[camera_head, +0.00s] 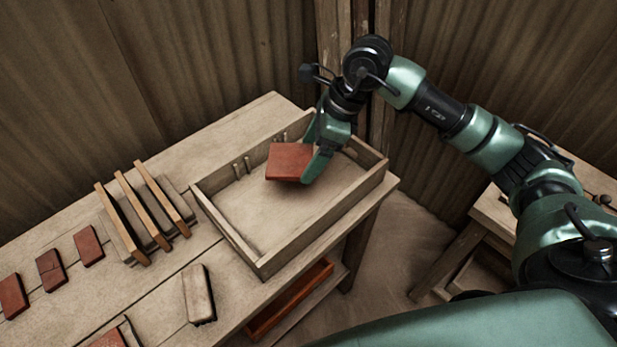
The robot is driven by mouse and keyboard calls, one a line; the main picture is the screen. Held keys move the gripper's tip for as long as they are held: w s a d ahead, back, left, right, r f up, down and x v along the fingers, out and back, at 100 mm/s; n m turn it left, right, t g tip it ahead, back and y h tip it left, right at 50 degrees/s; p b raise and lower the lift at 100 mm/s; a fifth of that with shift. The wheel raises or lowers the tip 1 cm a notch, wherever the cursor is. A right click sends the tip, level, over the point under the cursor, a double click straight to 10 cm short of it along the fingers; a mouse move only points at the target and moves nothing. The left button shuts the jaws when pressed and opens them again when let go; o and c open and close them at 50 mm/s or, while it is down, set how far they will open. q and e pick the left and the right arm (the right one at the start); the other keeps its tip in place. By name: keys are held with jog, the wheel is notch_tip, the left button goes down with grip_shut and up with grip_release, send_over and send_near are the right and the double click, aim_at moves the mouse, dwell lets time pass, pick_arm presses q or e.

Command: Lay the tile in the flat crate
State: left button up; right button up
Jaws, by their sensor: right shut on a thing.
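A square red-brown tile (289,161) is held over the flat crate, toward its back part. My right gripper (308,166) is shut on the tile's right edge, and its arm comes in from the right. The tile looks nearly level; I cannot tell exactly how high it is above the crate floor. The flat crate (228,230) is a shallow open wooden box on the table, with small pegs along its back wall. Its visible floor is bare. My left gripper is not in view.
The wooden table (160,290) also bears a slatted rack (145,212), a pale brush-like block (198,293) and several small red tiles (51,270) at left. A red tray (290,300) sits on a shelf below. Another wooden table (490,215) stands at right. Corrugated walls close the back.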

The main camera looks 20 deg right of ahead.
aim_at(304, 191)
notch_tip(304, 191, down, 4)
jog(key=shift+w, duration=0.15)
jog(key=shift+f+p, duration=0.4)
jog(key=shift+f, duration=0.55)
notch_tip(304, 191, down, 4)
jog(key=shift+r+p, duration=0.25)
jog(key=shift+p, duration=0.1)
jog(key=shift+f, duration=0.25)
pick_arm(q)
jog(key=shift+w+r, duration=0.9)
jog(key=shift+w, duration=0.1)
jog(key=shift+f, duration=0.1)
pick_arm(e)
jog(key=shift+f, duration=0.1)
jog(key=o, duration=1.5)
